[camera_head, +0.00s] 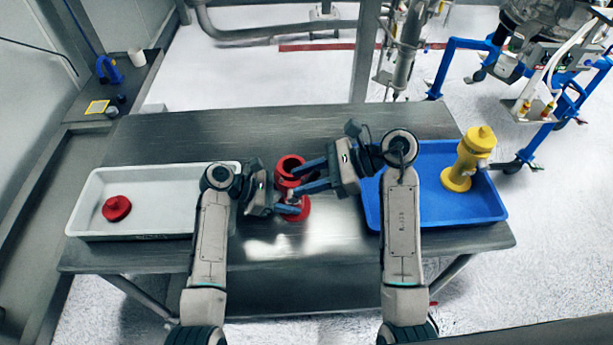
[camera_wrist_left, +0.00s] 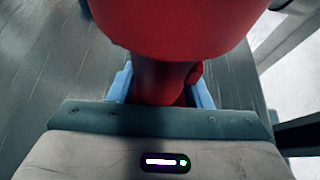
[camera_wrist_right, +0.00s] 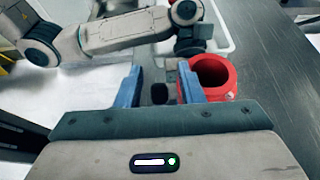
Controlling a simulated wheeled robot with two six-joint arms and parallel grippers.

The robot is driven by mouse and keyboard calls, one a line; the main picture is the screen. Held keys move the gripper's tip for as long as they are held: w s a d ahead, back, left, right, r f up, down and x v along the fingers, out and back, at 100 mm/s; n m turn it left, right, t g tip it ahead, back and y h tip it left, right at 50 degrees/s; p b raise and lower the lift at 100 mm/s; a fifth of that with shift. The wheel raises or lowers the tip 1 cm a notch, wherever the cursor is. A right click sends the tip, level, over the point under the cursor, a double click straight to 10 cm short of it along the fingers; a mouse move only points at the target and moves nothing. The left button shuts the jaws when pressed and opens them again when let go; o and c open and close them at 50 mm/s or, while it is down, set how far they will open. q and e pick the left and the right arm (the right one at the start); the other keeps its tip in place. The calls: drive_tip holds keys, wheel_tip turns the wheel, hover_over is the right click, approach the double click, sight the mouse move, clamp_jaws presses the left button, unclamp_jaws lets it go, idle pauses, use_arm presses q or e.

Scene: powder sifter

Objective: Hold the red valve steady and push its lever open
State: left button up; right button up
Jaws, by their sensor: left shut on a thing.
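The red valve (camera_head: 290,166) stands upright on the table in the middle of the head view. My left gripper (camera_head: 285,203) is shut around its narrow body; in the left wrist view the valve (camera_wrist_left: 180,25) widens above the fingers. My right gripper (camera_head: 298,181) reaches in from the right at the valve's side. In the right wrist view its fingers (camera_wrist_right: 160,80) are apart, one overlapping the edge of the valve (camera_wrist_right: 213,78). A small dark knob (camera_wrist_right: 160,93) shows between them; I cannot tell whether it is the lever's end or whether a finger touches it.
A white tray (camera_head: 160,185) at the left holds a red lid-like part (camera_head: 117,208). A blue tray (camera_head: 430,205) at the right holds a yellow valve-like part (camera_head: 468,158). The table (camera_head: 230,130) is clear behind the valve.

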drive_tip(key=v, duration=1.2)
idle(0.3)
use_arm(q)
drive_tip(key=o, duration=0.8)
drive_tip(key=shift+o, duration=0.2)
